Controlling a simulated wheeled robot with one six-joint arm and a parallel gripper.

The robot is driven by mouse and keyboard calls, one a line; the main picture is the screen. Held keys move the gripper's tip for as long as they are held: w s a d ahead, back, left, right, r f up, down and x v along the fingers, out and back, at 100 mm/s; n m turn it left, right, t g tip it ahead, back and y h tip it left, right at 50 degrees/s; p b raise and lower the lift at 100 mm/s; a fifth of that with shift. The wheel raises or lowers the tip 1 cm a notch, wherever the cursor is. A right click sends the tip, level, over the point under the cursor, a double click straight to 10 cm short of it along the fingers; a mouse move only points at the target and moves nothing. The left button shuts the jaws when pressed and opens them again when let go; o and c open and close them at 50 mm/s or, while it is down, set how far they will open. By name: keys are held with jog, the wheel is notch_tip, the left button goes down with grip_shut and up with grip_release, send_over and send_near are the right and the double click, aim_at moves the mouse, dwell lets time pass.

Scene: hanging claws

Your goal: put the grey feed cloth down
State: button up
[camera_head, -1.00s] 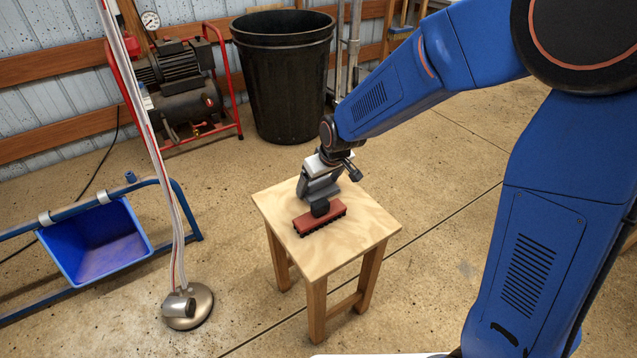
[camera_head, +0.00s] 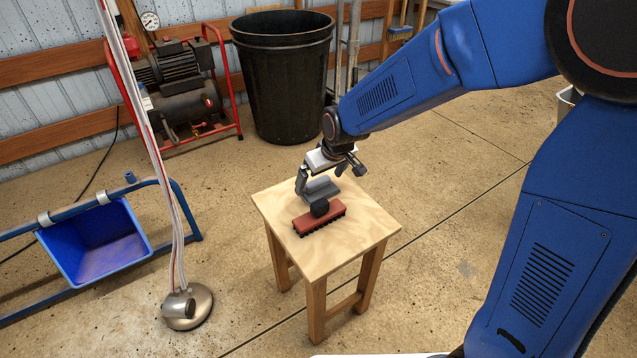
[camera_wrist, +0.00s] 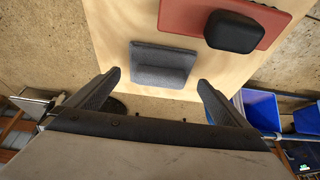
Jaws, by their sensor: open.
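The grey feed cloth (camera_wrist: 162,66) lies folded on the wooden stool's top (camera_head: 350,230). It also shows in the head view (camera_head: 321,188), partly hidden by my gripper. My gripper (camera_wrist: 159,79) is open, its fingers apart on either side of the cloth's near edge, with a visible gap to the cloth at each side. In the head view my gripper (camera_head: 330,174) is above the back of the stool. Nothing is held between the fingers.
A red brush (camera_head: 318,219) with a black knob sits on the stool close to the cloth, on its front side. A black bin (camera_head: 285,80) stands behind. A blue trough (camera_head: 95,240) and a hanging hose cluster with a metal claw (camera_head: 187,306) are at left.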

jog(key=v, duration=0.9)
jog(key=shift+d+r, duration=0.1)
jog(key=shift+r, duration=0.05)
jog(key=s+d+r+m+h, duration=0.1)
jog(key=s+d+r+m, duration=0.15)
jog(key=s+d, duration=0.5)
jog(key=s+d+r+m, duration=0.1)
jog(key=s+d+r, duration=0.3)
jog(key=d, duration=0.6)
jog(key=s+d+m, duration=0.1)
jog(key=s+d, duration=0.3)
jog(key=s, duration=0.3)
jog(key=s+d+f+m+t+h, duration=0.1)
jog(key=s+d+m, duration=0.1)
jog(key=s+d, duration=0.3)
jog(key=s, duration=0.2)
jog(key=shift+s+d+h, duration=0.2)
jog(key=shift+s+h, duration=0.1)
jog(key=shift+s, duration=0.1)
jog(key=shift+f, duration=0.15)
jog(key=shift+c, duration=0.3)
